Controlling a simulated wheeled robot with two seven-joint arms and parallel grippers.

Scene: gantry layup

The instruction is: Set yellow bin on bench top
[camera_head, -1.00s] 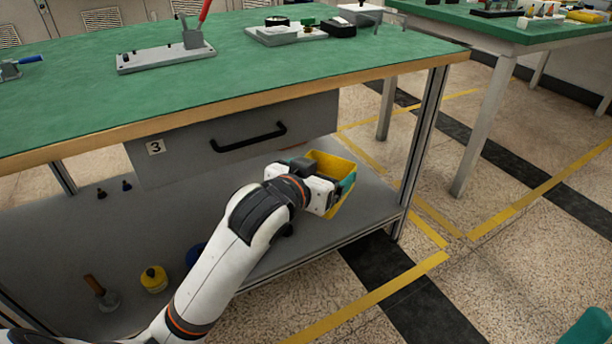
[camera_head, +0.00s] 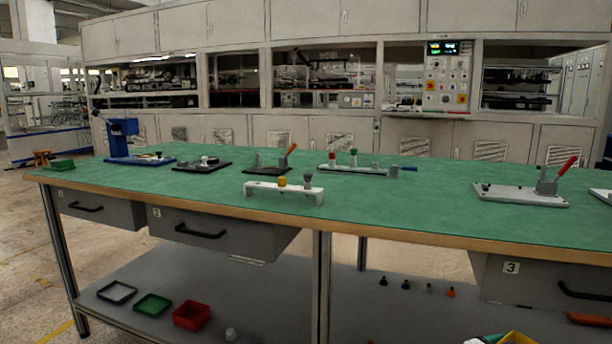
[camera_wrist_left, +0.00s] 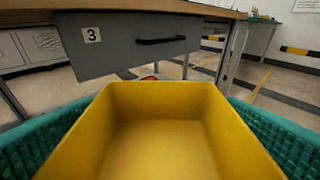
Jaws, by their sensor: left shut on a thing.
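The yellow bin (camera_wrist_left: 160,140) fills the middle of the left wrist view and looks empty. My left gripper (camera_wrist_left: 160,135) is shut on it, with a teal ribbed finger pad on each side. In the head view only a bit of the yellow bin (camera_head: 517,338) shows at the bottom edge, right of centre, below the level of the bench top. The green bench top (camera_head: 400,212) runs across the head view, with drawer 3 (camera_head: 540,288) under its right part. My right gripper is not in view.
A grey fixture with a red handle (camera_head: 520,194) and a white bridge-shaped part (camera_head: 284,193) stand on the bench. Bare green surface lies between them. The wooden front edge (camera_head: 400,236) overhangs the drawers. The lower shelf holds a red tray (camera_head: 192,315) and a green tray (camera_head: 153,305).

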